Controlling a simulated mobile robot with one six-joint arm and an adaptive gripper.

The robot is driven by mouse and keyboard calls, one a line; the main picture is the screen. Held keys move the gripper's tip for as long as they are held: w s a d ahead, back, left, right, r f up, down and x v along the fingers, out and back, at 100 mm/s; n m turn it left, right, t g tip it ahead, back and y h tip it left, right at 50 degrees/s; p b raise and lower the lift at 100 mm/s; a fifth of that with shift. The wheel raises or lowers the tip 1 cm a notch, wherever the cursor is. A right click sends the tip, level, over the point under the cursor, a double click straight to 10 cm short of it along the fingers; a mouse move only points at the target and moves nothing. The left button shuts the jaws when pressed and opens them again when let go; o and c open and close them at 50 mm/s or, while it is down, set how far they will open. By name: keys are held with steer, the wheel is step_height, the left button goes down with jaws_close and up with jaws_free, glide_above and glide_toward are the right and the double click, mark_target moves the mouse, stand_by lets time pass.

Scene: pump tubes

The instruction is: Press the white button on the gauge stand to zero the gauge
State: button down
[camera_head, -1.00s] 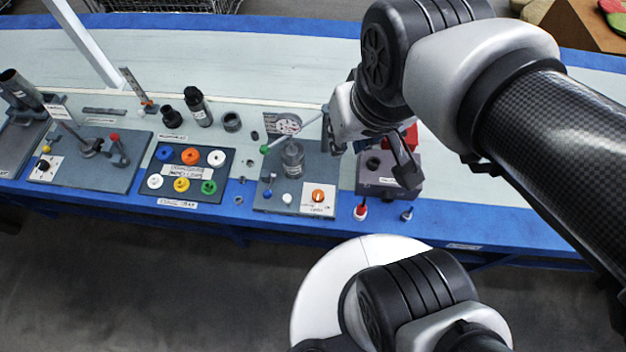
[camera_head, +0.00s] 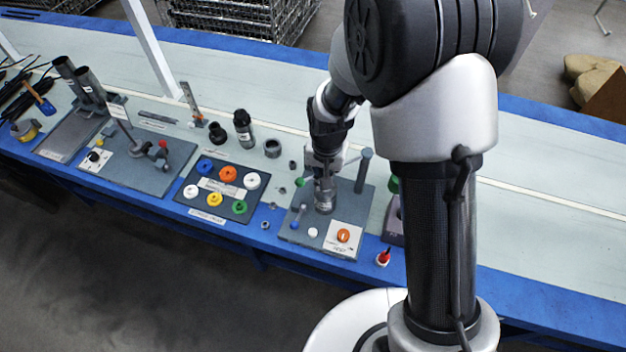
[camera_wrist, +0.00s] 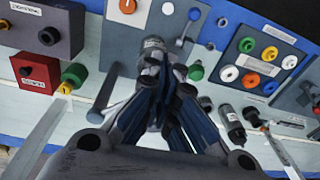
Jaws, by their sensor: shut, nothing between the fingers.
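The gauge stand (camera_head: 362,222) is a grey plate with an upright grey post. The white button (camera_head: 312,232) sits near its front edge, left of an orange knob (camera_head: 343,236) on a white label. The button shows at the top of the wrist view (camera_wrist: 168,8). A metal cylinder (camera_head: 325,203) stands behind the button. My gripper (camera_head: 324,172) is shut and empty, pointing down above or beside the cylinder; contact cannot be told. In the wrist view, the fingers (camera_wrist: 166,62) overlap the cylinder. The gauge dial is hidden behind my gripper.
A blue-tipped lever (camera_head: 295,222) stands left of the button, and a green-ended rod (camera_head: 299,182) lies behind it. A tray of coloured caps (camera_head: 182,196) is to the left. A red-topped item (camera_head: 383,257) and a dark box (camera_head: 393,226) are to the right.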

steer(key=g, duration=0.1)
glide_above(313, 233)
steer(key=w, duration=0.2)
step_height(313, 233, down, 12)
steer(key=shift+s+d+m, duration=0.15)
steer(key=shift+s+m, duration=0.1)
steer(key=shift+m, duration=0.15)
steer(key=shift+f, duration=0.1)
step_height(313, 233, down, 14)
steer(key=b, duration=0.3)
